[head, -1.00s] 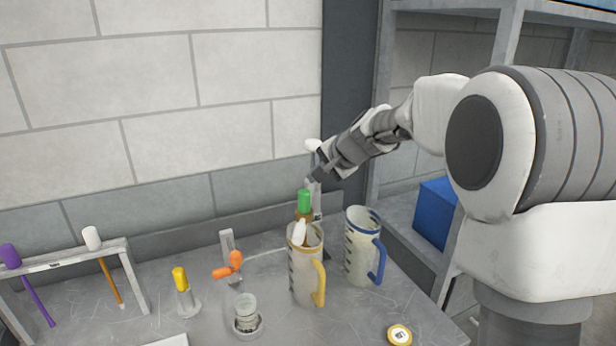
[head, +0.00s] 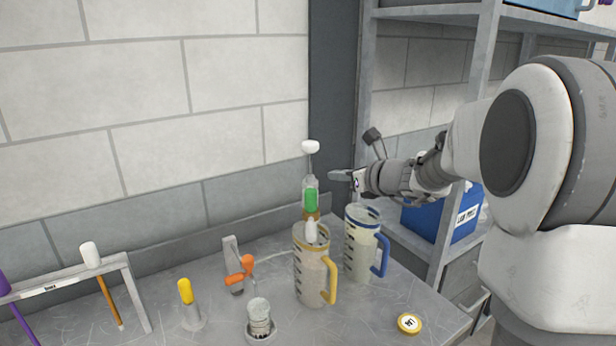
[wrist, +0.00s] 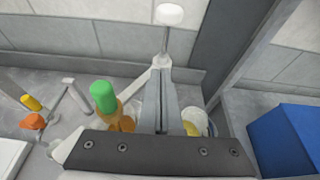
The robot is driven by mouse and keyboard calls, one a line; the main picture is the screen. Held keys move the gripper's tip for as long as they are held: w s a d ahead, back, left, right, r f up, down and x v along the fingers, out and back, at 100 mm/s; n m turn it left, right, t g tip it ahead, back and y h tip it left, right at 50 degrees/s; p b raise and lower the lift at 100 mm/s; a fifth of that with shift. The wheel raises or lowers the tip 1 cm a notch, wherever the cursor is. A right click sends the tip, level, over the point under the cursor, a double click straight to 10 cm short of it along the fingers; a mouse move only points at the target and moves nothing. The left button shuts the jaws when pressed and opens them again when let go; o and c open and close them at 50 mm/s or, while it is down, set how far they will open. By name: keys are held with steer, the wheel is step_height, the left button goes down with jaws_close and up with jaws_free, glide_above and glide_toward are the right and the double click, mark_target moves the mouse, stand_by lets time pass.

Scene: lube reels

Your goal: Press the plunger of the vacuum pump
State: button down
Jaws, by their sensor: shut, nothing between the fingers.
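The vacuum pump has a white round plunger knob (head: 310,147) on a thin raised rod above a pale upright body. The knob also shows at the top of the wrist view (wrist: 168,15), with the rod running down toward the pump top. My gripper (head: 332,175) is shut and empty, to the right of the pump and lower than the knob in the head view. In the wrist view the shut fingers (wrist: 163,75) point toward the pump and hide most of its body. I see no contact with the knob.
A green-capped bottle (head: 311,200) stands before the pump. A yellow-handled jug (head: 312,275) and blue-handled jug (head: 359,250) stand in front. An orange-handled valve (head: 240,270) is to the left. Right are a metal shelf (head: 484,60) and blue bin (head: 440,222).

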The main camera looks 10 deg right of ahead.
mark_target(310, 152)
steer(key=shift+d, duration=0.15)
steer(key=x, duration=1)
steer(key=shift+r+p, duration=0.2)
steer(key=shift+p, duration=0.1)
steer(key=shift+w+r+p, duration=0.1)
steer(key=shift+r+p, duration=1.45)
steer(key=shift+r, duration=0.85)
